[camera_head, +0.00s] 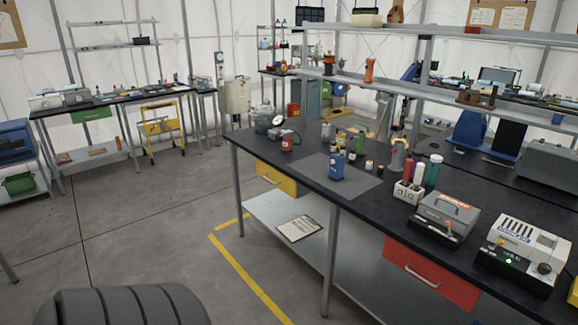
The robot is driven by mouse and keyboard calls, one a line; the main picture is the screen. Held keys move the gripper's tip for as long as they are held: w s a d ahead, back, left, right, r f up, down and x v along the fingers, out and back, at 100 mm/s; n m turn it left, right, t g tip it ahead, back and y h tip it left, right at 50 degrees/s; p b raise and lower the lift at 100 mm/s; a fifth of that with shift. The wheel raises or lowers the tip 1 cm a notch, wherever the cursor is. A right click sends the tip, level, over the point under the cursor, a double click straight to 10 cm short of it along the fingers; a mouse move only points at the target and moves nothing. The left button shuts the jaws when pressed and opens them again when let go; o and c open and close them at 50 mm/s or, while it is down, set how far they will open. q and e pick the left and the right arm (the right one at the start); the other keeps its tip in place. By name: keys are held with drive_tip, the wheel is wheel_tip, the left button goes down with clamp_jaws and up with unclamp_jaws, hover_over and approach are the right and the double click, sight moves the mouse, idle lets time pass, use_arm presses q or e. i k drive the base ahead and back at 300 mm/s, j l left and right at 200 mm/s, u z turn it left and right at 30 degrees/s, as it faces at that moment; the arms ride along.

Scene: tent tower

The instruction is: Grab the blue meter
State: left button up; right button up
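A small blue object (337,167) stands on a grey mat (312,172) on the long dark workbench (385,213). It is the blue item on this bench that could be the blue meter, but it is too small for me to make out a display or dial. Small bottles stand close behind it. Neither of my grippers is in view, and nothing is seen touching the blue object.
A red can (287,144) stands left of the mat. Bottles in a white holder (407,192), a grey device (445,217) and a white device (522,250) stand to the right. A clipboard (299,229) lies on the lower shelf. The floor (150,235) at left is clear.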

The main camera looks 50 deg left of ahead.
sight(336, 171)
drive_tip(key=u, duration=1.35)
drive_tip(key=i+l, duration=0.2)
drive_tip(key=i, duration=0.25)
drive_tip(key=i+l, duration=0.2)
drive_tip(key=i, duration=0.3)
drive_tip(key=i+l, duration=0.2)
drive_tip(key=i, duration=0.25)
drive_tip(key=z, duration=0.05)
